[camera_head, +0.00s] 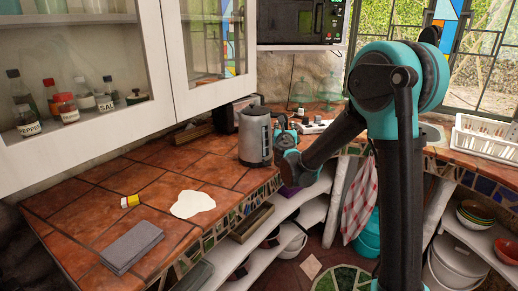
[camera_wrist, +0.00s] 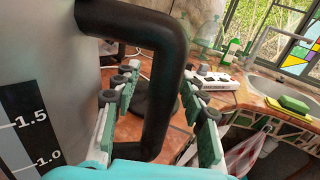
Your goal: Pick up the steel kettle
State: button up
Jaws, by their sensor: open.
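The steel kettle (camera_head: 254,136) stands upright on the tiled counter (camera_head: 150,186), near its inner corner. In the wrist view its grey body (camera_wrist: 45,60) with white level marks fills the left side. Its black handle (camera_wrist: 165,95) runs down the middle. My gripper (camera_head: 284,124) is beside the kettle's right side at the handle. In the wrist view my gripper (camera_wrist: 160,85) is open, with one finger on each side of the handle. A gap shows on both sides; whether anything touches is hard to tell.
A grey folded cloth (camera_head: 132,246), a white spill-like patch (camera_head: 193,204) and a small yellow-and-white item (camera_head: 130,201) lie on the near counter. A white power strip (camera_wrist: 215,81) lies beyond my gripper. Wall cabinets (camera_head: 80,75) hang above. A white rack (camera_head: 484,138) stands right.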

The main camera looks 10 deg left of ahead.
jog(key=shift+w, duration=0.45)
grip_shut()
